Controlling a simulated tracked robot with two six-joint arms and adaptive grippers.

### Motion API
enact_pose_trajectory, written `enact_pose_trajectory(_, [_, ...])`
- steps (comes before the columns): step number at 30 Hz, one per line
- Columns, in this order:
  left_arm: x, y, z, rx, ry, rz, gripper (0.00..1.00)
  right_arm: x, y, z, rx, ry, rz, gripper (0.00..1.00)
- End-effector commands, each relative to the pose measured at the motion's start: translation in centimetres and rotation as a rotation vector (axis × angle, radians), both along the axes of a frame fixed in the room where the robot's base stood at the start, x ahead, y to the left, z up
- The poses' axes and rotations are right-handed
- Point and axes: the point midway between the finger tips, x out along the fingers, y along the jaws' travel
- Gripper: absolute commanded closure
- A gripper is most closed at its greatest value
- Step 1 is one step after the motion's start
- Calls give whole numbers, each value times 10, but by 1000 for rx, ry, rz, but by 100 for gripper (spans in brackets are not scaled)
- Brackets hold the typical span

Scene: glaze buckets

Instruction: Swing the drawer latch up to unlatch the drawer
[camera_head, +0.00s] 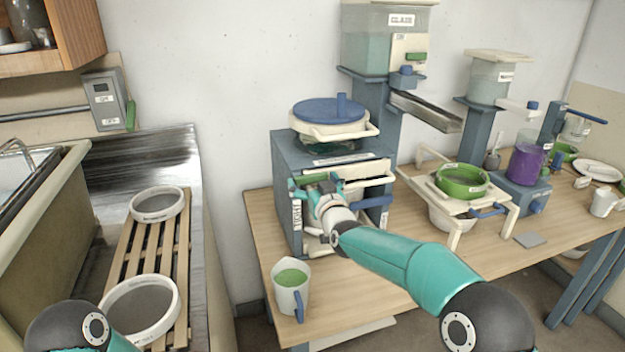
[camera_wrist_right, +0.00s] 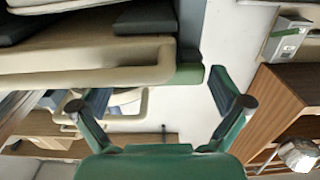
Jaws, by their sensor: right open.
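A blue-grey drawer cabinet (camera_head: 289,165) stands on the wooden table, with cream drawer parts (camera_head: 367,169) and a blue handle (camera_head: 375,202) on its front. My right gripper (camera_head: 316,186) is at the upper left of this front and partly covers it. A green latch piece (camera_head: 308,178) shows beside the fingers. In the right wrist view a dark green piece (camera_wrist_right: 188,74) sits at the end of a cream bar (camera_wrist_right: 120,65), near the right finger. The jaws of the right gripper (camera_wrist_right: 160,85) are open. My left gripper is out of view.
A sieve with a blue lid (camera_head: 330,110) sits on the cabinet. A green bowl on a stand (camera_head: 462,181) is to the right.

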Motion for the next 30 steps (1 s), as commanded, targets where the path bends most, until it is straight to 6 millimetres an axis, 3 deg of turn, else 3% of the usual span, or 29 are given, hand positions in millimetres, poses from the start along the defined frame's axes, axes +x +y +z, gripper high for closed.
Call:
enact_pose_trajectory(6, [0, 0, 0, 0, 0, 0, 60, 0, 1, 0, 0, 0, 1, 3])
enact_pose_trajectory(18, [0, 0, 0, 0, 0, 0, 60, 0, 0, 0, 1, -1, 1, 70])
enact_pose_trajectory(30, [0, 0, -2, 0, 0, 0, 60, 0, 0, 2, -52, -19, 0, 72])
